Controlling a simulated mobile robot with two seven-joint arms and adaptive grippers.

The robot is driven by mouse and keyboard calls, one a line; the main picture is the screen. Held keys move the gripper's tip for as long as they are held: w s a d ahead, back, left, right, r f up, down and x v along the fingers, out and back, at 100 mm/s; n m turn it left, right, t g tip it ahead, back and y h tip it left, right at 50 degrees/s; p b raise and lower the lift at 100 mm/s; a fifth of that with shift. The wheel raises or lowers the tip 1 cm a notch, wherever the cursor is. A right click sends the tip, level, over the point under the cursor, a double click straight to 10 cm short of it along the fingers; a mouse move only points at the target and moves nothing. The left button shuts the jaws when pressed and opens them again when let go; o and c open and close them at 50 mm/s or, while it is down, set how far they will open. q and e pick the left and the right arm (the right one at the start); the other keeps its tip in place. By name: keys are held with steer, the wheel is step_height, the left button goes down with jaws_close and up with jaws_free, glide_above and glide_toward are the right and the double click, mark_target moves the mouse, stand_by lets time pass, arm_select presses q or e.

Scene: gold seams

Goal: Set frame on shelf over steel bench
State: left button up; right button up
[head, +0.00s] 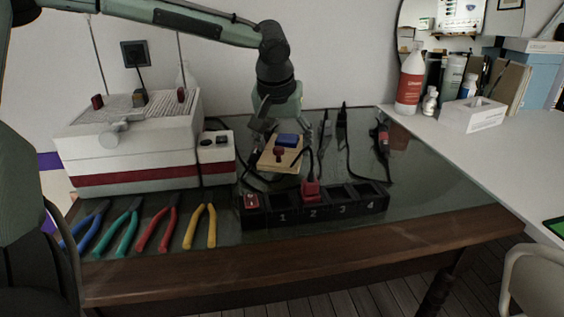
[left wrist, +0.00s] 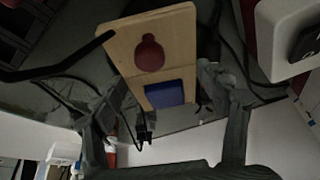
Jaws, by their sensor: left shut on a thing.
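A tan wooden board (head: 268,160) with a dark red round-headed piece and a blue block on it shows at the middle of the glass-topped bench in the head view. My left gripper (head: 270,127) reaches down to its far end. In the left wrist view the board (left wrist: 180,40) lies between the two fingers (left wrist: 165,85), which are shut on its sides near the blue block (left wrist: 165,95). Whether the board touches the bench is not clear. A dark-edged picture frame (head: 511,3) shows partly at the upper right. No shelf over a steel bench shows plainly. My right gripper is out of view.
A black numbered socket strip (head: 260,217) with red pieces stands just in front of the board. Several pliers (head: 162,222) lie at front left. A white box (head: 130,150) stands behind them. Cables and probes lie right of the board. A white counter (head: 480,150) holds bottles and boxes.

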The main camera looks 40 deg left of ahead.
mark_target(283, 177)
arm_select(q)
step_height(283, 177, down, 5)
steer(key=shift+r, duration=0.1)
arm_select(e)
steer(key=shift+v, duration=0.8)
arm_select(q)
steer(key=shift+b, duration=0.3)
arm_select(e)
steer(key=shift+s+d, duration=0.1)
arm_select(q)
steer(key=o, duration=0.8)
steer(key=shift+f, duration=0.25)
steer(key=shift+c, duration=0.2)
steer(key=o, duration=0.5)
steer(key=shift+c, duration=0.2)
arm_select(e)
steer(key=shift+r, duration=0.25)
arm_select(q)
steer(key=shift+r, duration=0.15)
